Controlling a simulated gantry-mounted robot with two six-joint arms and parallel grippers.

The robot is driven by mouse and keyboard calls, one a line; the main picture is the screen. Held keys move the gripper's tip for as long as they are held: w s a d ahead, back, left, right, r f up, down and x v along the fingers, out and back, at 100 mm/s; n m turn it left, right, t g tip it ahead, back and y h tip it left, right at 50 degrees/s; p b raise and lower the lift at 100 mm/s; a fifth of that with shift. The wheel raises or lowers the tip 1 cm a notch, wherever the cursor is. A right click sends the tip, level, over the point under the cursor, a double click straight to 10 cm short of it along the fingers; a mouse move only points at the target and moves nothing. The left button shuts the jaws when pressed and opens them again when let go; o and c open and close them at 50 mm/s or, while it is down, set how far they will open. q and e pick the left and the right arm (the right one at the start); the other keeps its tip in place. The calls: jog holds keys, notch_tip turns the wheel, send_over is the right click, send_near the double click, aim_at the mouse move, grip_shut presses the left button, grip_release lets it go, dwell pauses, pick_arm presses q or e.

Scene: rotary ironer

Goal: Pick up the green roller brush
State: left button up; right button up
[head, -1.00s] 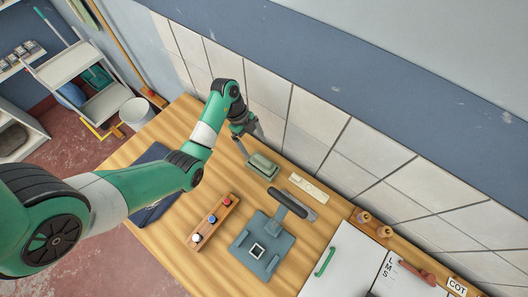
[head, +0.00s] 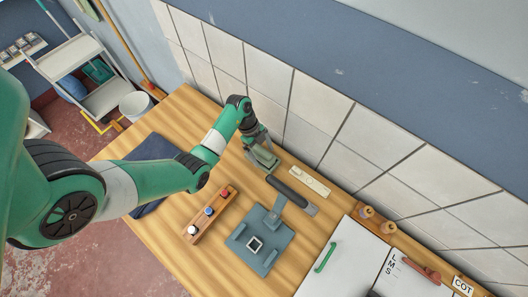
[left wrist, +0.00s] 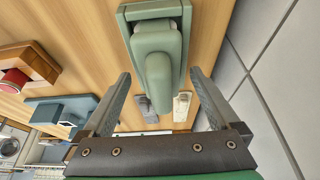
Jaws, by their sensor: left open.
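The green roller brush (head: 265,160) appears to be the sage-green piece with a rounded handle, in a shallow green holder near the tiled wall. In the left wrist view the brush (left wrist: 158,75) fills the upper middle, its rounded end pointing towards me. My left gripper (head: 259,147) is over it, partly hiding it in the head view. In the left wrist view my open fingers (left wrist: 160,88) stand on either side of the handle's rounded end, with gaps on both sides. I cannot tell how far above the handle they are. My right gripper is not in view.
A wooden block with red, blue and white knobs (head: 213,212), a blue-grey stand (head: 270,258) and a dark-handled tool (head: 287,191) lie nearby. A pale strip (head: 310,181) lies beside the brush. The tiled wall (head: 300,120) is close behind. White lids with green (head: 325,257) and red handles are at right.

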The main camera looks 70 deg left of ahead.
pick_arm(q)
jog(key=c, duration=1.5)
jog(key=shift+r, duration=0.1)
grip_shut()
jog(key=shift+r, duration=0.1)
